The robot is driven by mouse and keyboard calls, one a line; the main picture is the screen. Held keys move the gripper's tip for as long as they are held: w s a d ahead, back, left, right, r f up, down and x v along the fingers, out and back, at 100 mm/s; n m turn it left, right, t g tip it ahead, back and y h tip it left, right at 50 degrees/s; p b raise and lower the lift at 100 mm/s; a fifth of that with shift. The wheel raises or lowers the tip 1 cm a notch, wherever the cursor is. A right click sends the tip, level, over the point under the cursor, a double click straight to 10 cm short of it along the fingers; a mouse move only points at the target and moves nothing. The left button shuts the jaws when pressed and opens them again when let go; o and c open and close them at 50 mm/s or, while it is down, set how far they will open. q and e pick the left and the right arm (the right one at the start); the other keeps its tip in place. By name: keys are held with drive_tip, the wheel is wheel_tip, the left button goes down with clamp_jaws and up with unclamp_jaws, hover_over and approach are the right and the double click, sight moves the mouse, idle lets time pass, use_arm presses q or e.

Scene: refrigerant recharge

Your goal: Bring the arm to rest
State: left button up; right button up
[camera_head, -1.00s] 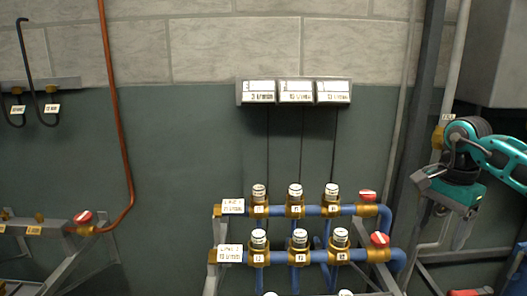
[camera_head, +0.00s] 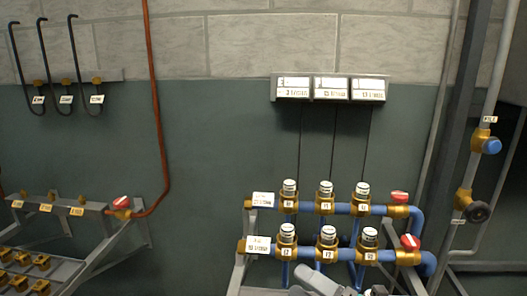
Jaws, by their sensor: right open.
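My right gripper (camera_head: 338,284) shows only in part at the bottom edge, as grey pieces in front of the lower pipe row; most of it is cut off by the frame. It is open, and I see nothing held in it. My left gripper is not in view. The upper blue pipe row (camera_head: 345,208) and the lower blue pipe row (camera_head: 307,253) carry brass valves with silver caps, and each ends at a red-handled valve on the right.
A display box (camera_head: 331,88) hangs on the wall above the pipes. At right, a vertical pipe carries a blue-knobbed valve (camera_head: 486,142) and a black-knobbed valve (camera_head: 473,206). A grey rack (camera_head: 92,218) with a copper pipe (camera_head: 157,110) stands left. The wall between is clear.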

drive_tip(key=s+d+f+m+h, duration=0.3)
drive_tip(key=s+f+m+h, duration=0.1)
drive_tip(key=f+m, duration=0.3)
drive_tip(key=s+d+f+m+g+h, duration=0.1)
drive_tip(key=s+d+f+m+h, duration=0.2)
drive_tip(key=m, duration=0.8)
drive_tip(key=s+d+f+m+h, duration=0.4)
drive_tip(key=s+f+m+h, duration=0.3)
drive_tip(key=f+m, duration=0.3)
drive_tip(key=shift+s+f, duration=0.3)
drive_tip(key=shift+f, duration=0.4)
